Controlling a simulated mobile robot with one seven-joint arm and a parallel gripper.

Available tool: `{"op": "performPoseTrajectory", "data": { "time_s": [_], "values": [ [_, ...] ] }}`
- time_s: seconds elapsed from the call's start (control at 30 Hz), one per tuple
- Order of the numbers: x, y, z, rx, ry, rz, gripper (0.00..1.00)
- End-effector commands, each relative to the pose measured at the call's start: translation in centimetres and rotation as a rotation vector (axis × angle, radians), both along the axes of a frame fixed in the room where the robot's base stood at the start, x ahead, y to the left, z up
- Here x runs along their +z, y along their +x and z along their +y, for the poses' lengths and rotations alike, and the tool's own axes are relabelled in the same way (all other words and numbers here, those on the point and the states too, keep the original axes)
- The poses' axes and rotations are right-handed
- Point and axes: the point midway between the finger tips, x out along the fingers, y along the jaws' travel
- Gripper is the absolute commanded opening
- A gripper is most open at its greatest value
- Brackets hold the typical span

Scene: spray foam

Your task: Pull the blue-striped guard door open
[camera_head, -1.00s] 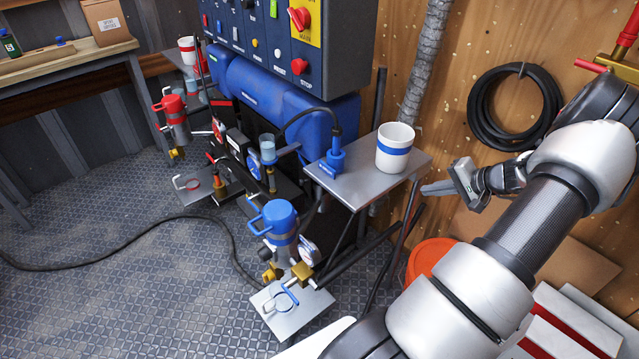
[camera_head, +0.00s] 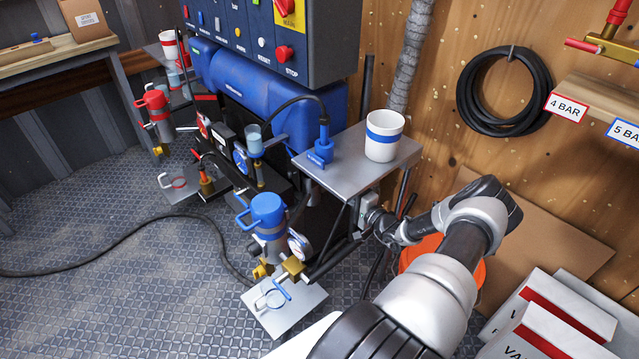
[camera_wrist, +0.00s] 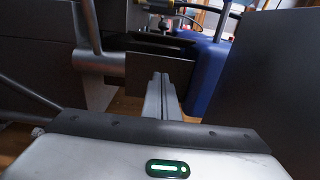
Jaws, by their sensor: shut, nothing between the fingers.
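I cannot make out a guard door with blue stripes in either view. The blue-marked side of the machine has a blue-topped canister (camera_head: 268,215) and a grey side shelf (camera_head: 345,168) carrying a white cup with a blue band (camera_head: 384,136). My gripper (camera_head: 366,212) is low beside and under the right part of this shelf, partly hidden by it. In the wrist view my gripper's fingers (camera_wrist: 162,88) are together and empty, pointing into a gap among dark parts. A blue rounded body (camera_wrist: 207,72) stands just beyond them to the right.
Dark panels stand close at left (camera_wrist: 35,40) and right (camera_wrist: 275,75) in the wrist view. An orange bucket (camera_head: 440,258) and white boxes (camera_head: 550,310) stand near my arm. A black cable (camera_head: 110,245) crosses the floor.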

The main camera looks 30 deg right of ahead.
Motion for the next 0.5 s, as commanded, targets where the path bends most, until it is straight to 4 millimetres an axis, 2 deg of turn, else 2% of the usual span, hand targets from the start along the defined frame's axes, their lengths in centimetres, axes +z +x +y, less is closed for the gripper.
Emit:
{"op": "performPoseTrajectory", "data": {
  "time_s": [0.17, 0.4, 0.5],
  "values": [
    [-0.2, 3.0, 0.4, 0.003, -0.002, -0.001, 0.00],
    [-0.2, 8.2, 0.9, 0.004, -0.003, 0.000, 0.00],
    [-0.1, 9.6, 1.5, 0.004, 0.002, 0.002, 0.00]
  ]
}}
